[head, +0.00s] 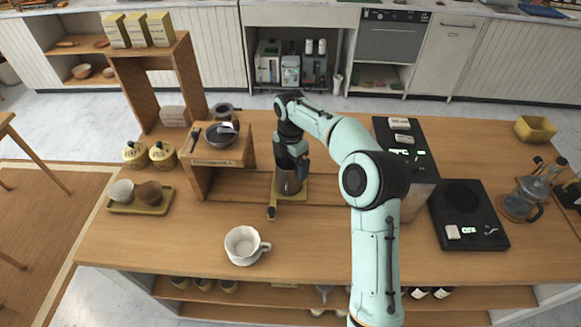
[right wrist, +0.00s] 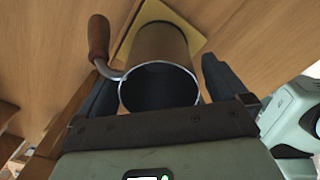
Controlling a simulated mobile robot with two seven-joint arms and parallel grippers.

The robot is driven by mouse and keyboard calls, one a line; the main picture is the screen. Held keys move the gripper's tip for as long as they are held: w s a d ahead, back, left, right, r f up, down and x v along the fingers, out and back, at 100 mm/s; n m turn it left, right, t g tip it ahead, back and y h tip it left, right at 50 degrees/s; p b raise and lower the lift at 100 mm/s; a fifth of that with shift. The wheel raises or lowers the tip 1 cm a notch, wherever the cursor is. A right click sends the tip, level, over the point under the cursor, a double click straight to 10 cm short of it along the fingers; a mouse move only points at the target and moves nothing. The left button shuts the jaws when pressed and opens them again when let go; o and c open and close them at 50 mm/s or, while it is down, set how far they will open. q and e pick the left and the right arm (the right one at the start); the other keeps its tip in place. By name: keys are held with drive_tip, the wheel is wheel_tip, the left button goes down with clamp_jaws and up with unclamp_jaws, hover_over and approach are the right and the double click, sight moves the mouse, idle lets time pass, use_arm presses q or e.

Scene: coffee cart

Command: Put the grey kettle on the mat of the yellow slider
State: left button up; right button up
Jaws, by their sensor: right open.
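The grey kettle (head: 289,184) looks like an open grey cylinder. My left gripper is not in view.
A wooden stand (head: 200,178) with a dark bowl (head: 219,136) is close on the left. A black scale (head: 468,235) and a glass server (head: 522,199) are at right. The front counter between is clear.

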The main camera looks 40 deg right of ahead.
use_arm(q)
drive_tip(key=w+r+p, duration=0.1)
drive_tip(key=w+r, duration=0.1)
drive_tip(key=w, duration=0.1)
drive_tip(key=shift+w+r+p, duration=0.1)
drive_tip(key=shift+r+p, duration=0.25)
use_arm(e)
wheel_tip(320, 180, up, 10)
drive_tip(key=shift+f, duration=0.1)
